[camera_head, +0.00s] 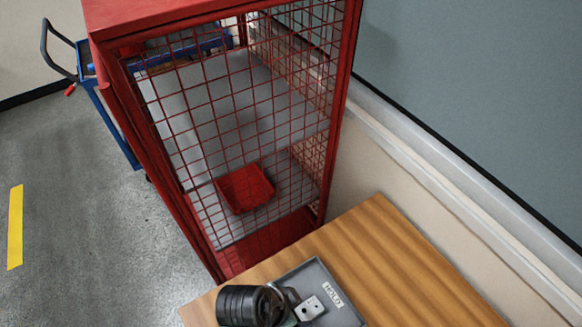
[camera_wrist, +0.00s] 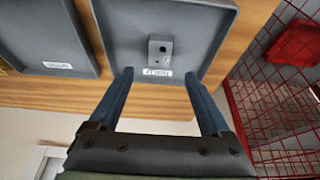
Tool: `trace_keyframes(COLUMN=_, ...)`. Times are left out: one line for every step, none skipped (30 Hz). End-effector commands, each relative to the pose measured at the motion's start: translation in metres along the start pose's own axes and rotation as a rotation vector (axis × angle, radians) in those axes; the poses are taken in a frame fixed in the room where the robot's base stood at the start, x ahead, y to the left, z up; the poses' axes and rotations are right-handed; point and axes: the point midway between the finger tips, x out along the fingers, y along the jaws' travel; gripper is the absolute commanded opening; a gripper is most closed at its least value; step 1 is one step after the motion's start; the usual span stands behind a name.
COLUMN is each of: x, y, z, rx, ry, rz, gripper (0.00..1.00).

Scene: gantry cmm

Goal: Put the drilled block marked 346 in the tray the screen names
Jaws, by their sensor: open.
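A small grey drilled block (camera_head: 311,307) lies in a grey tray labelled HOLD (camera_head: 345,310) on the wooden table. In the wrist view the block (camera_wrist: 160,49) shows a dark hole and sits inside the tray (camera_wrist: 210,15), near its labelled edge. No number can be read on it. My gripper (camera_wrist: 157,74) is open and empty; its blue fingers are spread on either side of the label, with the block beyond the fingertips. In the head view my black wrist hides part of the tray. No screen is in view.
A second grey tray (camera_wrist: 85,68) with an unreadable label stands beside the first in the wrist view. A red mesh cage (camera_head: 335,130) beyond the table holds a red tray (camera_head: 245,188). Bare wooden table (camera_head: 400,260) lies right of the HOLD tray. A blue trolley (camera_head: 115,125) stands behind.

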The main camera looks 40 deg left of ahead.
Motion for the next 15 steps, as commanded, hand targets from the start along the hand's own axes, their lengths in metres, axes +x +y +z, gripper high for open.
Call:
trace_keyframes(x=-0.009, y=0.0, z=0.0, rx=-0.001, ry=0.001, rz=-0.002, gripper=0.82)
trace_keyframes(x=-0.013, y=0.0, z=0.0, rx=0.0, ry=0.001, rz=-0.001, gripper=0.82)
trace_keyframes(x=-0.017, y=0.0, z=0.0, rx=0.0, ry=0.001, rz=-0.001, gripper=0.82)
trace_keyframes(x=-0.02, y=0.0, z=0.0, rx=0.0, ry=0.001, rz=0.0, gripper=0.82)
trace_keyframes(x=-0.023, y=0.0, z=0.0, rx=0.0, ry=0.0, rz=0.0, gripper=0.82)
trace_keyframes(x=-0.025, y=0.0, z=0.0, rx=-0.001, ry=0.0, rz=0.0, gripper=0.82)
trace_keyframes(x=-0.026, y=0.0, z=0.0, rx=-0.001, ry=0.0, rz=0.0, gripper=0.82)
trace_keyframes(x=-0.028, y=0.0, z=0.0, rx=-0.001, ry=0.0, rz=0.0, gripper=0.82)
trace_keyframes(x=-0.028, y=0.0, z=0.0, rx=-0.001, ry=-0.001, rz=0.001, gripper=0.82)
trace_keyframes(x=-0.029, y=0.0, z=0.0, rx=-0.001, ry=-0.001, rz=0.001, gripper=0.82)
trace_keyframes(x=-0.029, y=0.0, z=0.0, rx=-0.001, ry=-0.001, rz=0.001, gripper=0.82)
trace_keyframes(x=-0.029, y=0.0, z=0.0, rx=-0.001, ry=-0.001, rz=0.001, gripper=0.82)
trace_keyframes(x=-0.029, y=0.0, z=0.0, rx=-0.001, ry=-0.001, rz=0.001, gripper=0.82)
trace_keyframes(x=-0.029, y=0.0, z=0.0, rx=-0.001, ry=-0.001, rz=0.001, gripper=0.82)
trace_keyframes(x=-0.029, y=0.0, z=-0.001, rx=0.0, ry=0.001, rz=-0.001, gripper=0.82)
